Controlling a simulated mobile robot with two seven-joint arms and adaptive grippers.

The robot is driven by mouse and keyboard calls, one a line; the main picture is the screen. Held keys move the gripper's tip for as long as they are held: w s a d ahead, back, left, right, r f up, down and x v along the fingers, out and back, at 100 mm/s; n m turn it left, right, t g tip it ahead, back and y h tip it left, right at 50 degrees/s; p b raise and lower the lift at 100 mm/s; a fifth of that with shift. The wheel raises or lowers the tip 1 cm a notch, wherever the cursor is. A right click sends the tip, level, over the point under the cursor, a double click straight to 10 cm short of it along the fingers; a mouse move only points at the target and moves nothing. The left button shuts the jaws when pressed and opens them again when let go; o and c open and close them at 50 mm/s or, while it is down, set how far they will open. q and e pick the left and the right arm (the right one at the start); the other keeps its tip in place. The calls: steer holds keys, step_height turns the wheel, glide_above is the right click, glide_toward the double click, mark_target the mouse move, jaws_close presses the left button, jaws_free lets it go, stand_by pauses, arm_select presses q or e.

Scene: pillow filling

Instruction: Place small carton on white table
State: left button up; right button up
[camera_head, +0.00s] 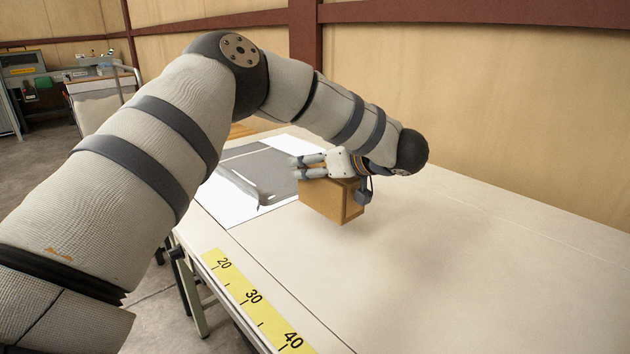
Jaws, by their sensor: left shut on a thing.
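A small brown carton (325,203) is held by my left gripper (313,167) near the middle of the view. The gripper is shut on the carton's upper part, with its fingers reaching to the left over the top. The white table (440,270) runs below and to the right of it. I cannot tell whether the carton's bottom touches the table or hangs a little above it. My right gripper is not in view.
A grey flat sheet or bag (255,175) lies on a white patch of the table left of the carton. A yellow measuring strip (254,298) runs along the near edge. A wooden wall (500,110) bounds the far side. The table's right part is clear.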

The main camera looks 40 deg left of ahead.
mark_target(353, 180)
arm_select(q)
steer(key=f, duration=0.2)
steer(key=a+f, duration=0.1)
steer(key=f, duration=0.1)
steer(key=shift+w+f, duration=0.2)
steer(key=shift+d+r, duration=0.1)
steer(key=shift+r, duration=0.05)
steer(key=o, duration=1.3)
steer(key=shift+d+r, duration=0.1)
steer(key=shift+d, duration=0.15)
steer(key=v, duration=1.1)
steer(key=shift+s+d+r, duration=0.1)
steer(key=shift+s+d, duration=0.05)
